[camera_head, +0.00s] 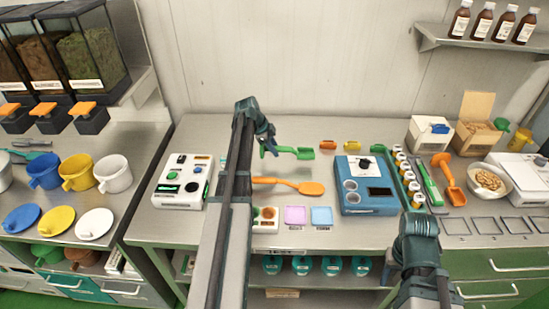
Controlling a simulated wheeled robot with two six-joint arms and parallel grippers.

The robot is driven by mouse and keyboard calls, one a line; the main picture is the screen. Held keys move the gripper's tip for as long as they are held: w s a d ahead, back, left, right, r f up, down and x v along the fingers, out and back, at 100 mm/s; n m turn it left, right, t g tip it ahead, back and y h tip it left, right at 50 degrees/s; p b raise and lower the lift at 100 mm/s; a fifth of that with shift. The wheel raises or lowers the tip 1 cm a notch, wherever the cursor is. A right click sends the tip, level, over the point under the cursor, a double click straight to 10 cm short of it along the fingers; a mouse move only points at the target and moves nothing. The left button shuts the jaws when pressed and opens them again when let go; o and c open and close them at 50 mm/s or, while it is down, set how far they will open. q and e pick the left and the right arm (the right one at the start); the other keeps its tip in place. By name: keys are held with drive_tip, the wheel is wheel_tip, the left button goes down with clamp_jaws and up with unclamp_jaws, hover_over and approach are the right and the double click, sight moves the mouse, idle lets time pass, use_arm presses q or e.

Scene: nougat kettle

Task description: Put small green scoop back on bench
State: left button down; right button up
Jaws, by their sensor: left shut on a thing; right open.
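The small green scoop (303,153) is over the rear middle of the steel bench (222,222), its bowl pointing right. My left gripper (268,149) is shut on the left end of its handle. I cannot tell whether the scoop touches the bench top or hangs just above it. My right gripper (418,226) is open and empty near the bench's front edge, right of the blue device and far from the scoop. Its fingertips are hard to make out.
An orange spatula (298,187) lies in front of the scoop. A white control box (181,182) stands left and a blue device (364,186) right. Pink (295,216) and blue (321,216) squares lie near the front.

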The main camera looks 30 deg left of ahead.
use_arm(q)
drive_tip(key=shift+f+b, duration=1.45)
drive_tip(key=shift+f, duration=0.3)
drive_tip(key=shift+f, duration=0.1)
drive_tip(key=c, duration=0.6)
unclamp_jaws()
drive_tip(key=shift+c, duration=0.2)
drive_tip(key=shift+s+r+p, duration=0.1)
drive_tip(key=shift+r+p, duration=0.3)
drive_tip(key=shift+r, duration=0.1)
drive_tip(key=p+v, duration=1)
drive_tip(key=v, duration=0.1)
drive_tip(key=shift+s+a+r, duration=0.1)
drive_tip(key=shift+r, duration=0.1)
